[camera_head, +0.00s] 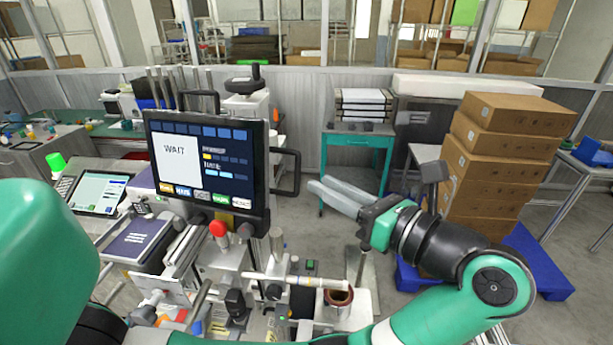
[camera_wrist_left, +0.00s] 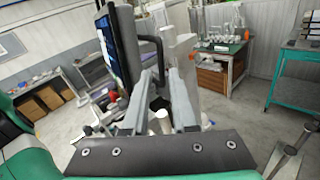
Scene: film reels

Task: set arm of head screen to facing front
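The head screen (camera_head: 207,160) is a dark panel with a lit display reading "WAIT". It faces my head camera at a slight angle. A black handle (camera_head: 295,172) sticks out from its right side. My left gripper (camera_head: 318,187) is just right of that handle, fingers pointing at it, apart from it. In the left wrist view the screen (camera_wrist_left: 112,45) shows nearly edge-on. The handle (camera_wrist_left: 158,55) is ahead of the open, empty fingers (camera_wrist_left: 160,75). The screen's supporting arm is mostly hidden behind the panel. My right gripper is not in view.
Stacked cardboard boxes (camera_head: 500,165) stand on a blue pallet (camera_head: 535,260) at right. A teal table (camera_head: 357,140) stands behind the gripper. Machine parts and a red button (camera_head: 218,229) sit below the screen. A tablet (camera_head: 98,192) lies at left.

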